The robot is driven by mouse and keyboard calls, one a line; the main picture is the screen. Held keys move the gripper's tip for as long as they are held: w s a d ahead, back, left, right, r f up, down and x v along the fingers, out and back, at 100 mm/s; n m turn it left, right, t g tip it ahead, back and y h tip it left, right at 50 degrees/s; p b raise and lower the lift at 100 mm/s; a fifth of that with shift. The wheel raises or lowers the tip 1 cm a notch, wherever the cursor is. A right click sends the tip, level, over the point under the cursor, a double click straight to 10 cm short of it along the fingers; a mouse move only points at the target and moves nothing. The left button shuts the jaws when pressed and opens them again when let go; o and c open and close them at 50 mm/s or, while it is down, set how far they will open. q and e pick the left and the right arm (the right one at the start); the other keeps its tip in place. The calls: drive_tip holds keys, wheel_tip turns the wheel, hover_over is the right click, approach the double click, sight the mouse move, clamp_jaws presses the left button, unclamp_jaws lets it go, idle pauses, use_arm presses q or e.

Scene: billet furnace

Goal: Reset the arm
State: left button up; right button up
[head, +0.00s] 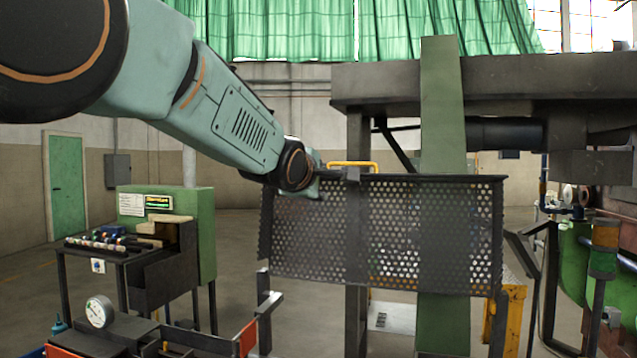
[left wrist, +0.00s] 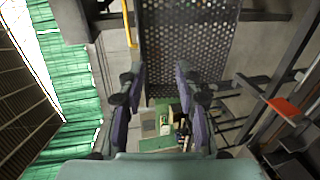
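My left arm (head: 240,125), pale green with dark joints, reaches in from the upper left of the head view. Its wrist end (head: 298,168) overlaps the top left part of the perforated dark panel (head: 400,235); contact cannot be told. The fingers are not clear in the head view. In the left wrist view my left gripper (left wrist: 160,72) has its two fingers wide apart, with nothing between them. The perforated panel also shows beyond the fingers in the left wrist view (left wrist: 190,45). My right gripper is in neither view.
A yellow handle (head: 352,164) tops the panel. A green post (head: 441,120) and heavy dark beam (head: 480,82) stand at right. A green control console (head: 202,230) stands left. A round gauge (head: 99,312) is at lower left. Open floor (head: 235,225) shows behind.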

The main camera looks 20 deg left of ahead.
use_arm(q)
drive_tip(key=shift+s+r, duration=0.15)
drive_tip(key=shift+s, duration=0.3)
drive_tip(key=shift+w, duration=0.15)
